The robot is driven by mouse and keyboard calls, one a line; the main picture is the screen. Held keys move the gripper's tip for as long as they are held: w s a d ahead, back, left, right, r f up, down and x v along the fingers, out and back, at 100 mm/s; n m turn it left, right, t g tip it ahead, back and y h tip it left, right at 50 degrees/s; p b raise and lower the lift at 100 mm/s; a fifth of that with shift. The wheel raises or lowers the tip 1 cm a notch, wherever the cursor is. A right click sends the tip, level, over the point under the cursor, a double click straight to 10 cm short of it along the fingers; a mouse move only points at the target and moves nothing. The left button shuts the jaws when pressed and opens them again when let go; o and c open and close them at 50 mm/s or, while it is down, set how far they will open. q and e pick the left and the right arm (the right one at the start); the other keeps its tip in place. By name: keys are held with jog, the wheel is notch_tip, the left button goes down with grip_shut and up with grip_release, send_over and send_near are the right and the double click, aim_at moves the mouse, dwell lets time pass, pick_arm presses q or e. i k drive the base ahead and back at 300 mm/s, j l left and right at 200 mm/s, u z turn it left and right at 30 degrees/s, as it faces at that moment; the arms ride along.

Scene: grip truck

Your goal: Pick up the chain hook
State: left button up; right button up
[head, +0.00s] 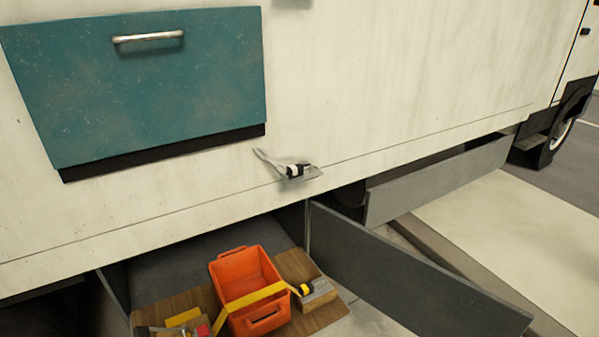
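I cannot make out a chain hook for certain in the head view. An orange bin (247,272) sits on a wooden board (333,311) in the opening under the truck body. A yellow strip (255,299) crosses the bin. Small red, yellow and metal items (190,326) lie at the board's left front, partly cut off by the lower picture edge. A small yellow and black item (305,289) rests with a grey metal piece on a wooden block to the bin's right. Neither of my grippers is in view.
The white truck side (400,80) fills the upper view, with a teal panel (140,85) and its handle. A metal latch (293,171) protrudes from its lower edge. Grey open flaps (410,270) stand right of the board. Pale pavement (500,225) lies clear at the right.

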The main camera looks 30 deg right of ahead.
aim_at(297, 170)
jog(key=i+j+z, duration=0.15)
jog(key=z, duration=0.2)
jog(key=i+j+z, duration=0.1)
jog(key=z, duration=0.2)
jog(key=i+j+z, duration=0.1)
jog(key=j+z, duration=0.25)
jog(key=l, duration=0.1)
